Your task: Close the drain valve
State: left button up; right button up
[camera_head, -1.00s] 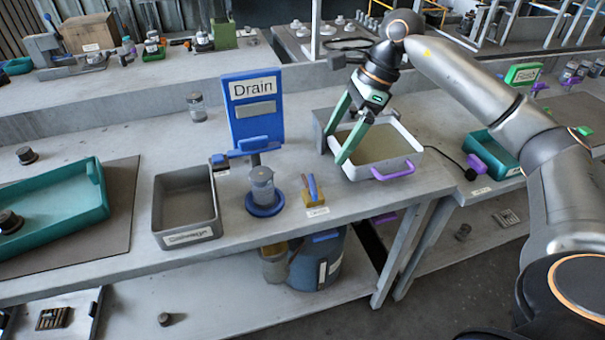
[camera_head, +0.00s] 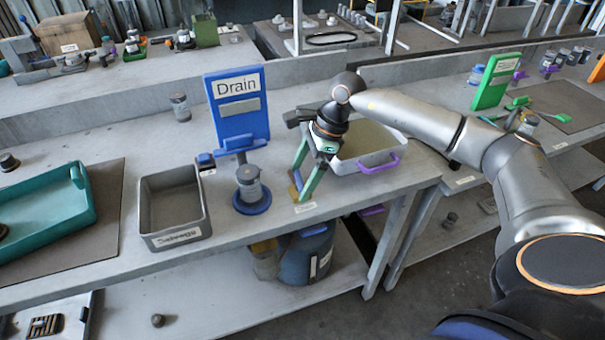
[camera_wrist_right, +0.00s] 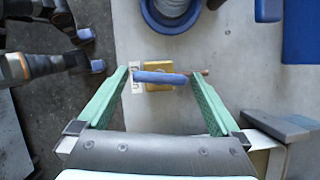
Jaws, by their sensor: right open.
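The drain valve is a small yellow block (camera_wrist_right: 158,86) with a blue bar handle (camera_wrist_right: 160,77) on top. In the head view the valve (camera_head: 294,190) stands near the bench's front edge, partly hidden by my right gripper (camera_head: 301,184). The green fingers of my right gripper (camera_wrist_right: 160,75) are open on either side of the handle, with gaps visible at both ends. In the wrist view the handle lies across the opening, from finger to finger. The blue Drain sign (camera_head: 238,112) stands behind the valve. My left gripper is in neither view.
A grey Salvage bin (camera_head: 175,238) is further left. A blue bucket (camera_head: 306,262) stands below the bench.

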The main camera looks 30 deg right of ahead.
jog(key=c, duration=1.1)
jog(key=shift+c, duration=0.2)
